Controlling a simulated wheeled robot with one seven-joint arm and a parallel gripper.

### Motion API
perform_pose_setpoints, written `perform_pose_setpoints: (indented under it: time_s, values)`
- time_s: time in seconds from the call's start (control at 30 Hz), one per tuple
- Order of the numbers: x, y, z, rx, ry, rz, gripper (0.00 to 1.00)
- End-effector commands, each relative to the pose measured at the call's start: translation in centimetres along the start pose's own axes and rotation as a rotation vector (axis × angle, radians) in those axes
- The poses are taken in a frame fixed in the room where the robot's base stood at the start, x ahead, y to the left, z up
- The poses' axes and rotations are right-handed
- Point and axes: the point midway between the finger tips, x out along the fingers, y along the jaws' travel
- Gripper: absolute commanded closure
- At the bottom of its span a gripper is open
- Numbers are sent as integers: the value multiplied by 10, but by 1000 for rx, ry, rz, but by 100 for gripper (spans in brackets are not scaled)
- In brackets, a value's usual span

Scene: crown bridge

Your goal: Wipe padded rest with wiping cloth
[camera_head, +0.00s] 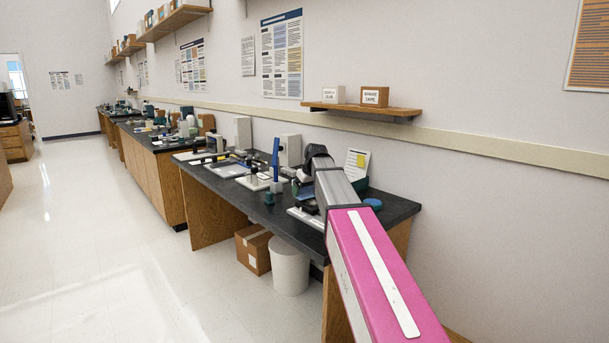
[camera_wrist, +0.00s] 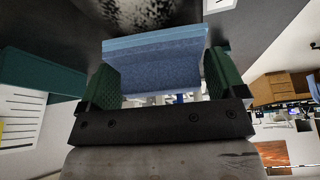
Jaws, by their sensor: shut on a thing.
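My gripper (camera_wrist: 158,80) shows in the wrist view with its two dark green fingers on either side of a blue folded wiping cloth (camera_wrist: 153,62). It is shut on the cloth, which spans the gap between the fingers. A dark, speckled rounded surface (camera_wrist: 150,12) lies beyond the cloth at the top of that view. I cannot tell whether it is the padded rest, or whether the cloth touches it. In the head view my arm reaches over the bench and hides the gripper and cloth.
The dark bench (camera_head: 235,190) holds several instruments, including a tall blue stand (camera_head: 276,160). A blue round thing (camera_head: 373,203) lies near its right end. A teal box (camera_wrist: 42,70) is close left of my gripper. A shelf (camera_head: 362,109) hangs above; a bin (camera_head: 289,267) stands below.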

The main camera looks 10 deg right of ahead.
Motion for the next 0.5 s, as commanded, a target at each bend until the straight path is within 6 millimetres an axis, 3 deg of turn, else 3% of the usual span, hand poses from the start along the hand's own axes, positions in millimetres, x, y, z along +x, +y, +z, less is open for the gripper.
perform_pose_setpoints:
  time_s: [0.1,0.5]
  values:
    - [16,0,12,0,-3,-2,29]
    - [3,0,41,-3,-2,-2,33]
